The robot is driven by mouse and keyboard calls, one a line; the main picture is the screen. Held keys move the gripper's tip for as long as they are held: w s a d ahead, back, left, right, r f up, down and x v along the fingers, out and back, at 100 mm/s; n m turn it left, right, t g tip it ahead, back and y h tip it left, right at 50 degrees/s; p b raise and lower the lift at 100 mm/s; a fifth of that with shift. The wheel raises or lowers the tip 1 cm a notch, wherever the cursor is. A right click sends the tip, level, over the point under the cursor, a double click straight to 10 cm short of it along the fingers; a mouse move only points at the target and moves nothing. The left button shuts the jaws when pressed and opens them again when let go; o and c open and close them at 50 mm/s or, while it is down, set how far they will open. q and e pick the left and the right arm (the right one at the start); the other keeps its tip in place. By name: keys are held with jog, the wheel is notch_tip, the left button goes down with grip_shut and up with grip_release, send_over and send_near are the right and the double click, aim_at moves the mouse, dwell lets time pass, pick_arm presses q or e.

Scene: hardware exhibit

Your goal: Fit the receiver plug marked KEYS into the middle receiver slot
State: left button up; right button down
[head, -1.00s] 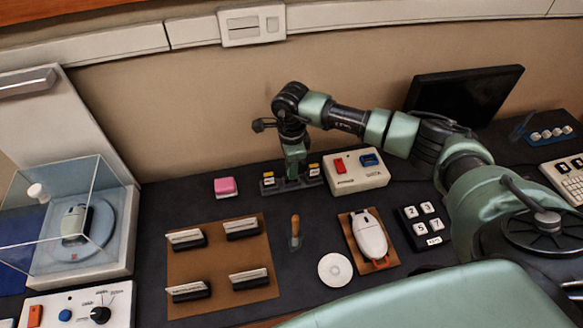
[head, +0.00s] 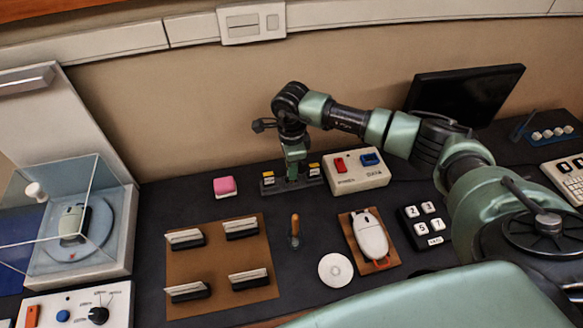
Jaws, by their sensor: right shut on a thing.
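The receiver (head: 268,189) is a low dark block at the back of the dark bench, near the wall. Plugs with yellow labels show at its left slot (head: 268,177) and right slot (head: 314,169). My right gripper (head: 292,178) points down at the middle of the receiver, between these two plugs. It is shut on a plug that it hides almost wholly, so I cannot read its marking. The middle slot is also hidden, and I cannot tell how deep the plug sits. My left gripper is not in view.
In front are a brown mat (head: 218,264) with several card holders, an orange-handled tool (head: 294,226), a white disc (head: 335,270) and a mouse (head: 370,238).

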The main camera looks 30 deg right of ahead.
jog(key=shift+f+b, duration=0.7)
jog(key=shift+f, duration=0.1)
jog(key=c, duration=1.3)
grip_release()
jog(key=shift+c, duration=0.2)
jog(key=shift+o, duration=0.3)
jog(key=o, duration=0.4)
jog(key=shift+r, duration=0.1)
jog(key=shift+r+p, duration=2.05)
jog(key=shift+r, duration=1.4)
